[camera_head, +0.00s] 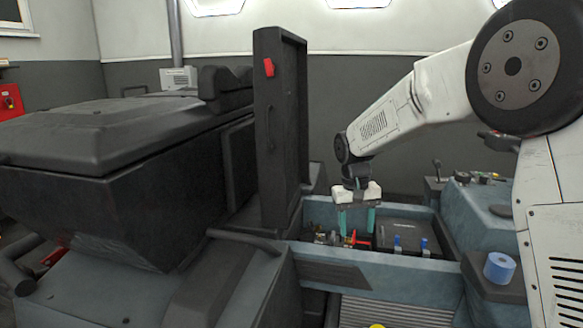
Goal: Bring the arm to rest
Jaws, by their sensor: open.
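My gripper (356,222) hangs from my white arm, which reaches in from the right. It points down over an open blue-grey bay (340,270). Its two teal fingers are spread apart, and I see no object clamped between them. The fingertips are close to small red and metallic parts (352,241) inside the bay. I cannot tell whether they touch these parts.
A tall dark door panel (279,130) stands open just left of my gripper. A large black housing (120,170) fills the left. Two blue clips (397,243) sit on a black box in the bay. A blue roll (499,267) lies at the right.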

